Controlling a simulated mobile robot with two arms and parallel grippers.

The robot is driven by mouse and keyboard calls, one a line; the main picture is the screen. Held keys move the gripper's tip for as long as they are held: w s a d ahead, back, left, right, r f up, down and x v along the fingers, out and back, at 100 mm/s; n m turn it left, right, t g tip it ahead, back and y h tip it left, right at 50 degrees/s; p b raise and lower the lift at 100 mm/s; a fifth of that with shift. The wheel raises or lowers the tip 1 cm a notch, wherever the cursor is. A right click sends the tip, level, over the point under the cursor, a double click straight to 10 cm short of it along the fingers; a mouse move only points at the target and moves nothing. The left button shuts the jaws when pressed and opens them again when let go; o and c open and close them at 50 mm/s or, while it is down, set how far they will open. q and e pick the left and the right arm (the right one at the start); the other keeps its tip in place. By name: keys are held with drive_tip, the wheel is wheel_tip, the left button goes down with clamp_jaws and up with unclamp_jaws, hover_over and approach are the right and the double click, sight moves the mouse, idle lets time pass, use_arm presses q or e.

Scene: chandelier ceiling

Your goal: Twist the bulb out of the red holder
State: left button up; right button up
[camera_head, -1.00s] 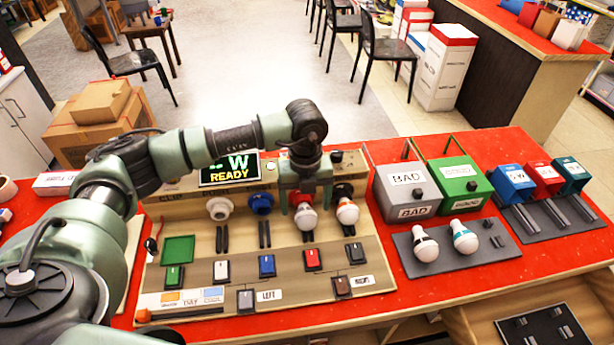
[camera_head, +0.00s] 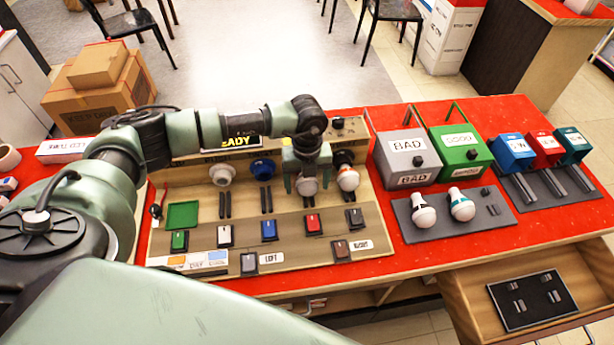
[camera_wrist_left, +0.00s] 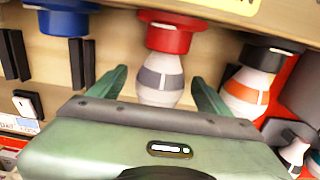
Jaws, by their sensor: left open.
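The bulb (camera_wrist_left: 160,82), white with a grey band, sits in the red holder (camera_wrist_left: 170,36) on the panel. My left gripper (camera_wrist_left: 160,88) is open, with one green finger on each side of the bulb. A gap seems to remain between the fingers and the glass. In the head view the left gripper (camera_head: 307,183) covers the red holder, and only the pale lower part of the bulb (camera_head: 308,188) shows. My right gripper is out of view.
An orange-banded bulb (camera_head: 348,179) sits close right of the gripper. Left are the blue holder (camera_head: 262,170) and a white holder (camera_head: 222,174). Two bulbs rest on a grey tray (camera_head: 410,232) before the BAD box (camera_head: 407,157) and green box (camera_head: 460,154). An open drawer (camera_head: 470,318) is at lower right.

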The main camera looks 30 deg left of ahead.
use_arm(q)
drive_tip(key=c, duration=1.4)
drive_tip(key=shift+c, duration=0.2)
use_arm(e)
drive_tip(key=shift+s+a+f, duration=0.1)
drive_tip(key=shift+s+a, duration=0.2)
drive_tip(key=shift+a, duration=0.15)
use_arm(q)
drive_tip(key=shift+s+t+h+b, duration=0.1)
drive_tip(key=shift+t+h+b, duration=0.3)
drive_tip(key=shift+h, duration=0.2)
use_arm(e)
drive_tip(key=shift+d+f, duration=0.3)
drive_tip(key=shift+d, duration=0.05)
use_arm(q)
drive_tip(key=shift+t+h+b, duration=0.4)
drive_tip(key=shift+h+b, duration=0.1)
drive_tip(key=shift+b, duration=0.05)
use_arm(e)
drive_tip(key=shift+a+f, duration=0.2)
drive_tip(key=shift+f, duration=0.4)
use_arm(q)
drive_tip(key=shift+f+t+h+b, duration=0.1)
drive_tip(key=shift+t+h+b, duration=0.25)
drive_tip(key=shift+b, duration=0.2)
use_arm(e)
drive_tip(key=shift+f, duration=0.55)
